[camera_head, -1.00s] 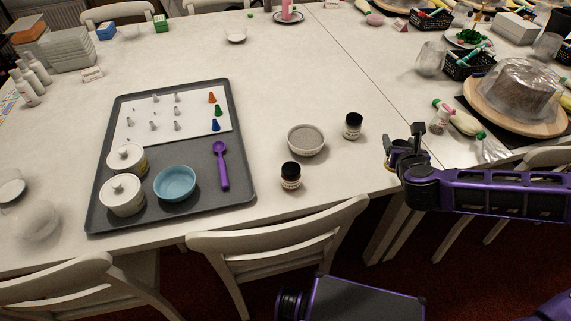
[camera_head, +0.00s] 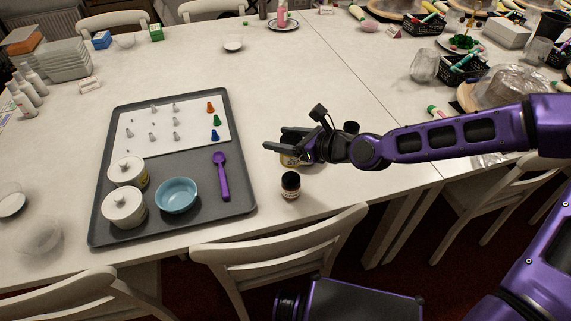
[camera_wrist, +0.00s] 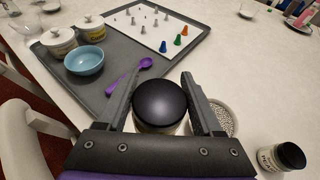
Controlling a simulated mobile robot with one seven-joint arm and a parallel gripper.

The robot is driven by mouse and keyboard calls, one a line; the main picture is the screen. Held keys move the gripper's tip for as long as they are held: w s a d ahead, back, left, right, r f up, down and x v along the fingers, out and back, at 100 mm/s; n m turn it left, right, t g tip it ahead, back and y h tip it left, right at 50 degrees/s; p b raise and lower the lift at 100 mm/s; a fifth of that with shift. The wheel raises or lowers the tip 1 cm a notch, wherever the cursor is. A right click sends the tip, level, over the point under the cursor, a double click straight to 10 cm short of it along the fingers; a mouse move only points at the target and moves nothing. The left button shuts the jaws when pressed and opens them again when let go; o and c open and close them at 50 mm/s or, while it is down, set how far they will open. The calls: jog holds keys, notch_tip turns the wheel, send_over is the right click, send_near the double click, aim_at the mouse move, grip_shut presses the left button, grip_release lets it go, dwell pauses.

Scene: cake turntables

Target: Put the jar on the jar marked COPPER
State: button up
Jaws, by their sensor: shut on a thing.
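My gripper (camera_head: 283,146) is shut on a jar (camera_wrist: 161,105) with a domed black lid. In the head view, part of the held jar's yellowish label (camera_head: 291,160) shows under the fingers, above the table. A small black-lidded jar (camera_head: 290,186) stands on the table just nearer than the held jar. Another black-lidded jar (camera_wrist: 282,160) stands at the right of the wrist view; its black lid (camera_head: 351,127) shows behind my wrist in the head view. I cannot tell which jar is marked COPPER.
A bowl of pale grains (camera_wrist: 222,118) stands beside the right finger in the wrist view, hidden in the head view. Left is a grey tray (camera_head: 240,185) with white lidded pots (camera_head: 123,208), a blue bowl (camera_head: 176,195) and a purple scoop (camera_head: 222,178).

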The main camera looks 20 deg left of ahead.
aim_at(284, 156)
jog(key=shift+f+b, duration=0.65)
jog(key=shift+f, duration=2.35)
jog(key=shift+f, duration=0.15)
jog(key=o, duration=1.5)
jog(key=shift+c, duration=0.2)
jog(key=shift+d+r, duration=0.25)
jog(key=p+v, duration=0.3)
jog(key=v, duration=0.8)
jog(key=shift+s+d, duration=0.2)
